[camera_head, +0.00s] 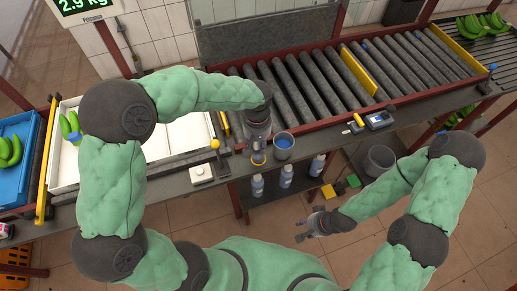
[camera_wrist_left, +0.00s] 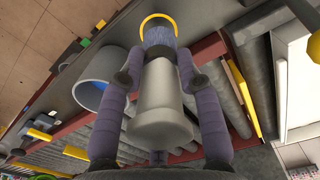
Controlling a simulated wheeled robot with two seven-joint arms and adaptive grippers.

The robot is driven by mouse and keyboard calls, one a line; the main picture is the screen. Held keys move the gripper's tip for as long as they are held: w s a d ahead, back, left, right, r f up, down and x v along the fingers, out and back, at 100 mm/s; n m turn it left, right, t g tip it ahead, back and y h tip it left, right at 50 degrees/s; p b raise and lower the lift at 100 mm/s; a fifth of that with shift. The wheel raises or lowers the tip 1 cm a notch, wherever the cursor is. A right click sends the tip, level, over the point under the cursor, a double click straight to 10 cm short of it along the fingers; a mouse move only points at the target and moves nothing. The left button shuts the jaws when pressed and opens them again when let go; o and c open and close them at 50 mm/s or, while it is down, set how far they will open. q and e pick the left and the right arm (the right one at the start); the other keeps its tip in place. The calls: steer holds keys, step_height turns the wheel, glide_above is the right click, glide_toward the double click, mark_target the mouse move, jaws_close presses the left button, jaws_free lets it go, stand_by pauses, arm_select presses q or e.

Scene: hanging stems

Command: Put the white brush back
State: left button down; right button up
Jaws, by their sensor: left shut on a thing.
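The white brush (camera_wrist_left: 158,105) has a pale handle and dark bristles, seen in the left wrist view. My left gripper (camera_wrist_left: 157,75) is shut on it, with one finger on each side. In the head view my left gripper (camera_head: 258,140) is at the table's front edge, left of a blue cup. A yellow ring (camera_wrist_left: 158,17) curves around the bristle end; I cannot tell whether the bristles are inside it or just over it. The ring also shows under the gripper in the head view (camera_head: 258,159). My right gripper (camera_head: 312,224) is open and empty, out in front of the table.
The blue-filled cup (camera_head: 284,146) stands close beside my left gripper. A white box (camera_head: 201,173) and a yellow-knobbed lever (camera_head: 215,145) are to its left. The roller conveyor (camera_head: 320,75) lies behind. Bottles (camera_head: 286,174) stand on a shelf below. A grey bucket (camera_head: 379,160) is further right.

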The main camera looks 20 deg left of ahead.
mark_target(259, 148)
arm_select(q)
steer(key=shift+w+d+f, duration=0.1)
steer(key=shift+w+f, duration=0.1)
steer(key=shift+f, duration=0.2)
steer(key=shift+w+f+b, duration=0.1)
steer(key=shift+f+b, duration=0.45)
steer(key=shift+f, duration=0.95)
steer(key=shift+f, duration=0.15)
steer(key=c, duration=0.9)
jaws_free()
steer(key=shift+o, duration=0.2)
steer(key=shift+r, duration=0.25)
step_height(259, 148, up, 12)
steer(key=p, duration=0.3)
steer(key=shift+f, duration=0.1)
